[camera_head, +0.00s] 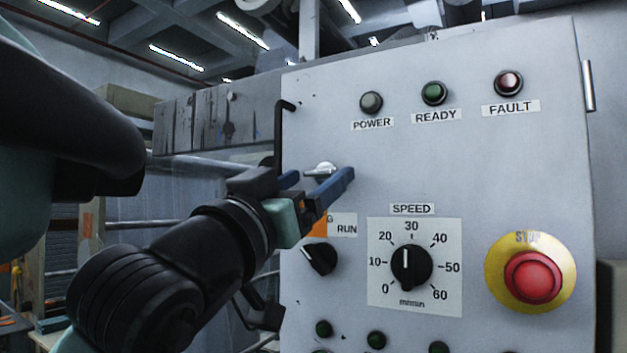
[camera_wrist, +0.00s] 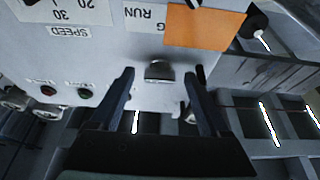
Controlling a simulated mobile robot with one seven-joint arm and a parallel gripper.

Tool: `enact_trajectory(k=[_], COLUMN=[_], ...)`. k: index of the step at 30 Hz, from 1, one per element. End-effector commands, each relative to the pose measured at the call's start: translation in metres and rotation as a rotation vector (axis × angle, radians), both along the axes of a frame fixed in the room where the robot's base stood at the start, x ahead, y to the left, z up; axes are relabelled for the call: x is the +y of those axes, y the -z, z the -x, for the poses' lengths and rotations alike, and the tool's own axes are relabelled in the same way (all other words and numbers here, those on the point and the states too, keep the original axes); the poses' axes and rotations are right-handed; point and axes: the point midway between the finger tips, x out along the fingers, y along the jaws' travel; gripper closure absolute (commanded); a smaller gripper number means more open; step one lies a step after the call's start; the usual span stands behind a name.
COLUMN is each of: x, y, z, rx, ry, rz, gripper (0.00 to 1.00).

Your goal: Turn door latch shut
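The door latch (camera_head: 321,170) is a small silver metal piece on the grey control cabinet door (camera_head: 470,160), near its left edge and above the RUN label. Its handle looks roughly level in the head view, but my finger hides part of it. My gripper (camera_head: 318,184) is open, with its blue fingers pointing at the door just by the latch. In the wrist view, which is turned upside down, the latch (camera_wrist: 159,71) lies between the two spread fingertips (camera_wrist: 160,80). A gap shows on both sides of it; I see no clear contact.
Below the latch are a black selector knob (camera_head: 320,258) and an orange tag (camera_head: 319,226). To the right are the speed dial (camera_head: 410,267) and red stop button (camera_head: 533,277). Lamps (camera_head: 434,93) line the top. A dark hooked rod (camera_head: 284,106) stands at the door's left edge.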

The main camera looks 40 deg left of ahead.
Motion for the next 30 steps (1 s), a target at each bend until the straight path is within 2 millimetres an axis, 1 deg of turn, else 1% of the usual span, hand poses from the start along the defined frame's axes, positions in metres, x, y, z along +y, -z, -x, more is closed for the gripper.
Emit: enact_trajectory(k=[1, 2, 3, 8, 12, 13, 23, 30], x=[0.0000, 0.0000, 0.0000, 0.0001, 0.0001, 0.0001, -0.0012, -0.0040], y=[0.0001, 0.0000, 0.0001, 0.0001, 0.0001, 0.0000, -0.0001, -0.0004], z=[-0.0001, -0.0001, -0.0001, -0.0001, -0.0001, -0.0002, -0.0008, -0.0019], rx=[0.000, 0.000, 0.000, 0.000, 0.000, 0.000, -0.010, -0.043], ry=[0.000, 0.000, 0.000, 0.000, 0.000, 0.000, 0.002, 0.006], rz=[0.000, 0.000, 0.000, 0.000, 0.000, 0.000, 0.039, 0.175], gripper=[0.29, 0.34, 0.42, 0.70, 0.96, 1.00, 1.00, 1.00])
